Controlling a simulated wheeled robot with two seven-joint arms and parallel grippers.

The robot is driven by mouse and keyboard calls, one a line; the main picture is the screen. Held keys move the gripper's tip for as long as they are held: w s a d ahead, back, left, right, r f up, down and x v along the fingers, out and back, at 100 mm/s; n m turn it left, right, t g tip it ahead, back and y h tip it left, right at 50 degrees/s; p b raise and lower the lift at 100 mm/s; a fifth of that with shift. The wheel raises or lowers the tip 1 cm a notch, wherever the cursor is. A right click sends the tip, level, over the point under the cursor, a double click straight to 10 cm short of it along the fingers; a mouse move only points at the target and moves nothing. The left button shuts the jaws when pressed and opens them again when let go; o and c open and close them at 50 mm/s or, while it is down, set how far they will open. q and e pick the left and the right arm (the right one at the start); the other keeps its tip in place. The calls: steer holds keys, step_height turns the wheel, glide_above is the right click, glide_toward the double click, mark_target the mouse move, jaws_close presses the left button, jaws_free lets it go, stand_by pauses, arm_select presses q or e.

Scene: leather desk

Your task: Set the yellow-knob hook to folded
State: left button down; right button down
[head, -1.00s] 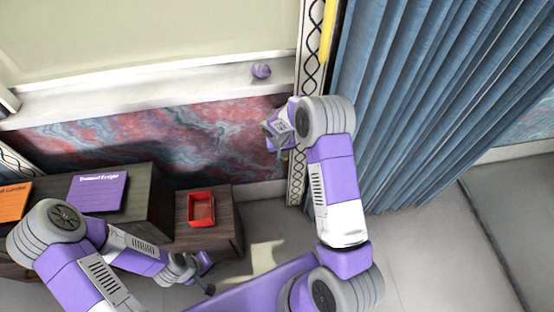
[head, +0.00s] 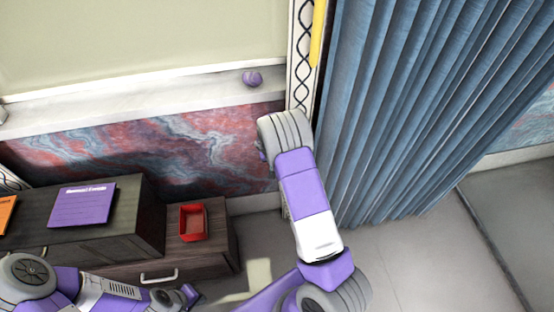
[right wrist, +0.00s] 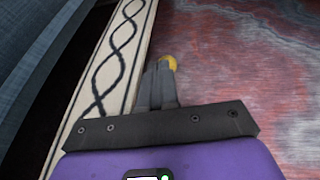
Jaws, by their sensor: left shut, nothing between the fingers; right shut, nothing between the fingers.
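The yellow knob (right wrist: 169,62) of the hook shows in the right wrist view, against the red-blue marbled wall panel beside the patterned strip. The rest of the hook is hidden behind my fingers, so I cannot tell how it is set. My right gripper (right wrist: 160,70) is shut and empty, its fingertips at the knob's near side; I cannot tell whether they touch it. In the head view the right gripper is hidden behind its own arm. My left gripper (head: 188,294) is shut and empty at the lower left, near the drawer unit.
A red tray (head: 193,222) and a purple booklet (head: 82,205) lie on the dark wooden furniture (head: 125,215). A blue curtain (head: 400,110) hangs right of the patterned strip (head: 301,60). Floor is open at the right.

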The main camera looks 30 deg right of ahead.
arm_select(q)
steer(key=shift+f, duration=0.1)
arm_select(e)
steer(key=shift+w, duration=0.1)
stand_by(0.6)
